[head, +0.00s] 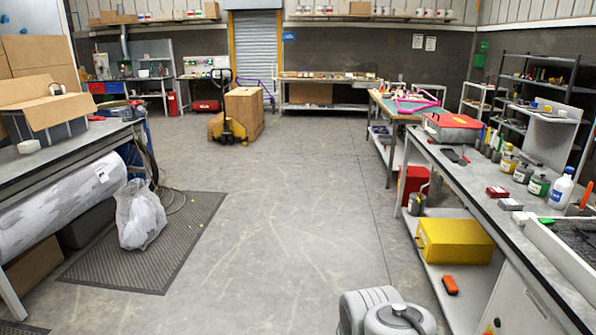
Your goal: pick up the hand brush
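I cannot make out a hand brush for certain in the head view. Small dark flat items (454,156) lie on the right bench in front of a red-topped case, too small to identify. An orange upright piece (586,195) stands at the bench's right edge. A small orange-red object (450,285) lies on the bench's lower shelf. My gripper is not in view; only a grey rounded part of my own arm shows at the bottom edge.
The right bench (470,187) holds bottles, tins and a grey tray (560,250). A yellow box (455,241) sits on its lower shelf. A floor mat (120,265) with a plastic bag (140,215) lies left. A pallet truck (228,125) stands further back. The middle floor is clear.

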